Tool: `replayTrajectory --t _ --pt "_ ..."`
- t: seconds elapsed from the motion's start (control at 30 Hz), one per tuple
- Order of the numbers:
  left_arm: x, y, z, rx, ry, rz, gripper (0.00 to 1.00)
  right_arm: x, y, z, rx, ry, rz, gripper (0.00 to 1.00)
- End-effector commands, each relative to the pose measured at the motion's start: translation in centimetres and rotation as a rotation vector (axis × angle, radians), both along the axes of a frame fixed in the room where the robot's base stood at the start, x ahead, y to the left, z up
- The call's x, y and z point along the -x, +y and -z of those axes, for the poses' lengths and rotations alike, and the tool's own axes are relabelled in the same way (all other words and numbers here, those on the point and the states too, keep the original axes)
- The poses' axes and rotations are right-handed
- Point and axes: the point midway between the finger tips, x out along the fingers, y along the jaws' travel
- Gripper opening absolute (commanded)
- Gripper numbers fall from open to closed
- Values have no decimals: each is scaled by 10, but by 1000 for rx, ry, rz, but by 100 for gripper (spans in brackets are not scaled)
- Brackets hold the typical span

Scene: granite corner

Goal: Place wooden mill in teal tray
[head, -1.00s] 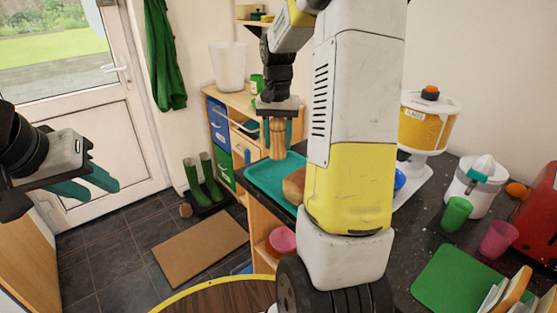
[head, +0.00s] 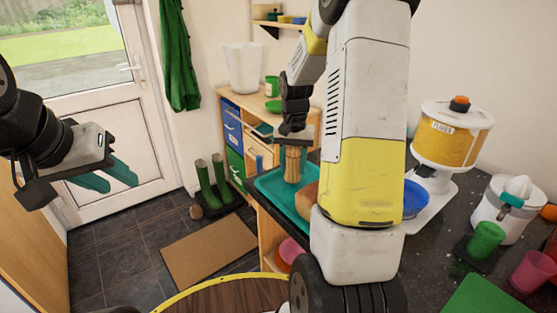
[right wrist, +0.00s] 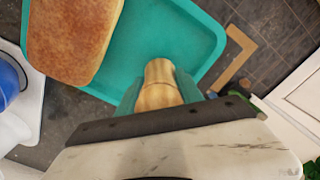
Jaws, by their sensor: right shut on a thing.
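The wooden mill (head: 292,166) is upright between the teal fingers of my right gripper (head: 293,155), which is shut on it. The teal tray (head: 272,196) lies on the dark counter, and the mill's lower end shows over its floor. I cannot tell whether the mill touches the tray. In the right wrist view, the mill (right wrist: 158,84) is between the fingers, with the tray (right wrist: 190,45) beyond it. My left gripper (head: 108,176) is at the left, away from the counter, open and empty.
A brown loaf (right wrist: 75,38) lies in the tray beside the mill, partly hidden by my arm in the head view. A blue bowl (head: 414,198), a yellow dispenser (head: 452,138), a juicer (head: 508,205) and a green cup (head: 486,240) stand to the right.

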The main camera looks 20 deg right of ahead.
Motion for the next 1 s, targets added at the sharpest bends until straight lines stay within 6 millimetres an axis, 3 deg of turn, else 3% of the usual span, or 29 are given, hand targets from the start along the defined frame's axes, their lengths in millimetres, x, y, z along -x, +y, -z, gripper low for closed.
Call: replayTrajectory --t 0.1,0.43,0.47,0.57,0.87,1.0 --pt "0 0 0 0 0 0 36 1 0 14 -1 2 0 0" --pt "0 0 0 0 0 0 36 0 0 17 0 0 -1 0" --pt "0 0 0 0 0 0 36 0 0 17 0 0 -1 45" --pt "0 0 0 0 0 0 36 0 0 17 0 0 -1 65" --pt "0 0 0 0 0 0 36 0 0 16 0 0 -1 65" --pt "0 0 0 0 0 0 36 0 0 7 1 -2 0 65"
